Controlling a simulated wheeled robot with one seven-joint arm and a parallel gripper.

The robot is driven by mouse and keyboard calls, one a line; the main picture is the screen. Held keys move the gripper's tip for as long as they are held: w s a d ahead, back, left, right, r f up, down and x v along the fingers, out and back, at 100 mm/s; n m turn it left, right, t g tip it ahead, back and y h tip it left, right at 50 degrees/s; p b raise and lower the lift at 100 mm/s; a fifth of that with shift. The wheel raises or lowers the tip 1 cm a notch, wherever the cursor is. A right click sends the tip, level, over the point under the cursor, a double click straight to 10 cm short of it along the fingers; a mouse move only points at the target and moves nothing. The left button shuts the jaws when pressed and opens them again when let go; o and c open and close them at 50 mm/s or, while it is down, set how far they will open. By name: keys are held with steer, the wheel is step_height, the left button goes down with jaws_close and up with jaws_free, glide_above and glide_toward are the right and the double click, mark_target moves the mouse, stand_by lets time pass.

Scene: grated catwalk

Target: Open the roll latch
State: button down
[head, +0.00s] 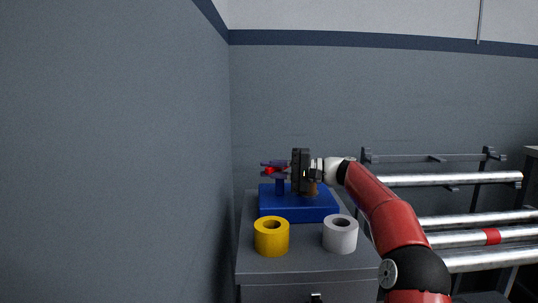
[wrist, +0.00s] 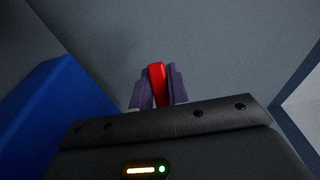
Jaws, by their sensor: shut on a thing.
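My gripper (wrist: 159,88) is shut on a red piece (wrist: 156,74), which sits between its two purple-grey fingers in the wrist view. In the head view my gripper (head: 274,169) is above the left part of a blue block (head: 298,214), and the red piece (head: 268,171) shows as a small spot at the fingers. A blue post (head: 280,187) rises from the block just below the fingers. The red piece looks like the latch's handle, but its joint to the post is hidden. The blue block also shows at the left of the wrist view (wrist: 52,108).
The block stands on a grey cabinet (head: 300,264). A yellow roll (head: 271,237) and a white roll (head: 340,234) stand in front of it. A wall (head: 110,150) is close on the left. Metal pipes (head: 460,220) on a rack fill the right side.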

steer(key=shift+n+g+p, duration=0.3)
steer(key=shift+g+p, duration=0.1)
steer(key=shift+g, duration=0.1)
steer(key=c, duration=1.4)
jaws_free()
steer(key=shift+o, duration=0.2)
steer(key=shift+s+d, duration=0.15)
steer(key=shift+d, duration=1.15)
steer(key=shift+s+d, duration=0.2)
steer(key=shift+d, duration=1.1)
steer(key=shift+s+d, duration=0.15)
steer(key=shift+d, duration=1.15)
